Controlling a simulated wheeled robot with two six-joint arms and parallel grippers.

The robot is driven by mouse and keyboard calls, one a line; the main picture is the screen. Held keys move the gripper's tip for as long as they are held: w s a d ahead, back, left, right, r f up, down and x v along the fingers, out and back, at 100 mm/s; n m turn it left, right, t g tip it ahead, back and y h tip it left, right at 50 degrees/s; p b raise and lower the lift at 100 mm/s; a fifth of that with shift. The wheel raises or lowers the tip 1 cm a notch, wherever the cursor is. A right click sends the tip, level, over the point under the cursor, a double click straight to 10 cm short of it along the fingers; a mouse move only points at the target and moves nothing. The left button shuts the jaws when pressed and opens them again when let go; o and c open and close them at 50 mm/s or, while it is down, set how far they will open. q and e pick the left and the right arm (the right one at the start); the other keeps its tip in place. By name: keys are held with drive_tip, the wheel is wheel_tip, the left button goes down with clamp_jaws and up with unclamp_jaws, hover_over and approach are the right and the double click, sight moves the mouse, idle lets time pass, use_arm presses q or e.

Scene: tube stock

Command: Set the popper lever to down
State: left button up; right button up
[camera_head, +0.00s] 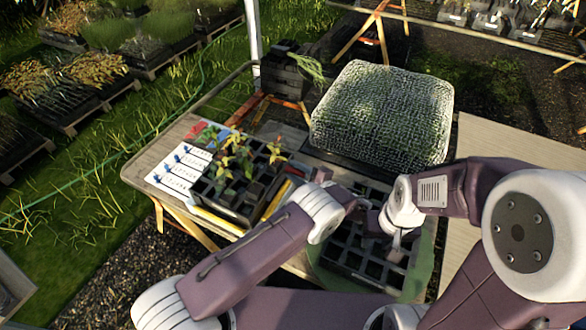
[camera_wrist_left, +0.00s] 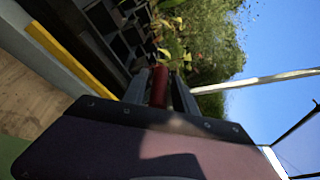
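A dark cell tray of seedlings (camera_head: 235,185) sits on the table at centre left, with yellow strips beside it. The lever's position is not clear in the head view, where my left arm covers part of that area. My right gripper (camera_head: 396,243) points down over a black cell tray (camera_head: 350,255) on a green round mat; its fingers are too small to read.
A mesh-covered tray (camera_head: 385,110) stands behind the arms. White label cards (camera_head: 180,172) lie left of the seedlings. Dark pots (camera_head: 285,70) stand at the table's far corner. A bare board (camera_head: 510,150) lies at right. My two forearms are close together near the middle.

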use_arm(q)
drive_tip(key=shift+s+d+r, duration=0.1)
drive_tip(key=c, duration=0.5)
clamp_jaws()
drive_tip(key=shift+a+r, duration=0.1)
drive_tip(key=shift+a, duration=0.1)
idle(0.4)
